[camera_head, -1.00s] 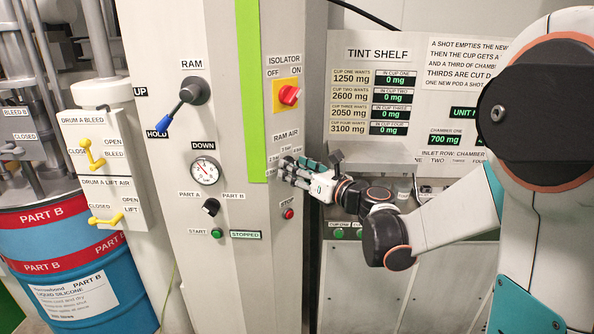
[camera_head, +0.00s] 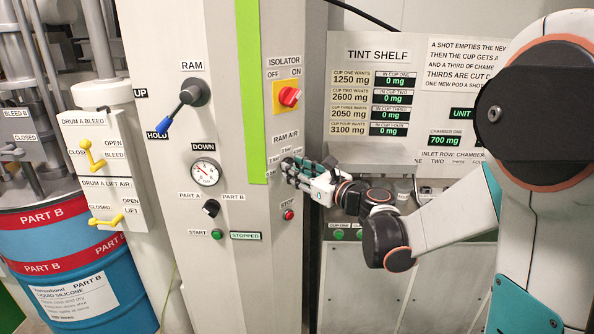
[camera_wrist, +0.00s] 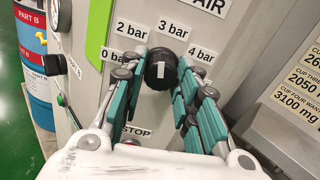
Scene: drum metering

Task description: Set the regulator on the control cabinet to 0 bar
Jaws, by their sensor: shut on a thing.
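The regulator is a black round knob (camera_wrist: 160,72) with a white mark on the control cabinet (camera_head: 222,285). In the wrist view the labels 0 bar (camera_wrist: 111,55), 2 bar (camera_wrist: 131,29), 3 bar (camera_wrist: 173,28) and 4 bar (camera_wrist: 202,54) surround it. The white mark stands nearly upright in the picture, roughly toward the gap between 2 bar and 3 bar; the exact setting is unclear. My gripper (camera_wrist: 161,62) is shut on the knob, with one teal-padded finger on each side. In the head view my gripper (camera_head: 291,166) hides the knob below the RAM AIR label (camera_head: 286,136).
A red isolator switch (camera_head: 290,97) sits above the regulator, and a red stop button (camera_head: 288,214) below. A pressure gauge (camera_head: 205,171) and a blue-tipped ram lever (camera_head: 184,106) are to the left. The tint shelf panel (camera_head: 350,56) stands close on the right.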

